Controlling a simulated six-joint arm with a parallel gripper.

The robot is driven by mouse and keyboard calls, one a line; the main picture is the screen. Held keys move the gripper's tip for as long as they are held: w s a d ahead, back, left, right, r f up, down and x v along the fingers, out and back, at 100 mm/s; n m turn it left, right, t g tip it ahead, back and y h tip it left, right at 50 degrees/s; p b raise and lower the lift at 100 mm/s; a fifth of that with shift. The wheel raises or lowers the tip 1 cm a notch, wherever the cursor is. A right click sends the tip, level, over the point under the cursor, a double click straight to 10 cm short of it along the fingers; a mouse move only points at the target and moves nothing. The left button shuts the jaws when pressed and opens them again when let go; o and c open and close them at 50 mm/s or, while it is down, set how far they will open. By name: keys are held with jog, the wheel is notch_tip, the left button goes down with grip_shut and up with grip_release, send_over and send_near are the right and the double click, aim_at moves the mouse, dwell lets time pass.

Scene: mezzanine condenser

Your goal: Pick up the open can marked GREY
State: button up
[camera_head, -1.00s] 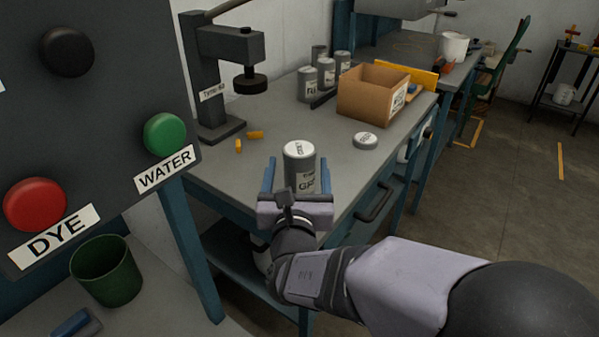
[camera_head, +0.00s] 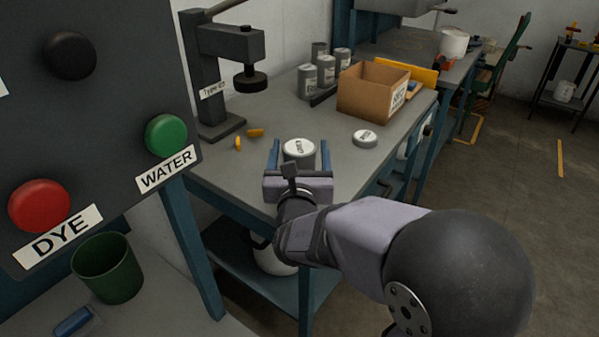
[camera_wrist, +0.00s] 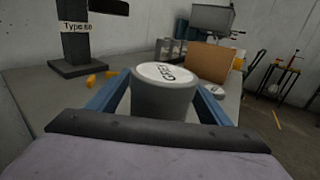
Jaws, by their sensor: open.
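The can marked GREY (camera_head: 299,151) stands upright on the grey workbench. Its top is a white disc with dark lettering, which looks like a lid rather than an open mouth. My gripper (camera_head: 299,154) is open, with one blue finger on each side of the can. The wrist view shows the can (camera_wrist: 163,97) between the two fingers (camera_wrist: 163,103). I cannot tell whether either finger touches it. My gripper's palm hides the lower part of the can.
A loose white lid (camera_head: 365,138) lies right of the can. A cardboard box (camera_head: 365,95) and several grey cans (camera_head: 308,82) stand behind. A black press (camera_head: 222,75) and small orange pieces (camera_head: 255,133) are at left. A button panel (camera_head: 100,120) fills the left foreground.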

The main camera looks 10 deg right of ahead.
jog(key=c, duration=1.4)
jog(key=shift+r, duration=0.1)
notch_tip(320, 180, up, 10)
jog(key=p, duration=0.2)
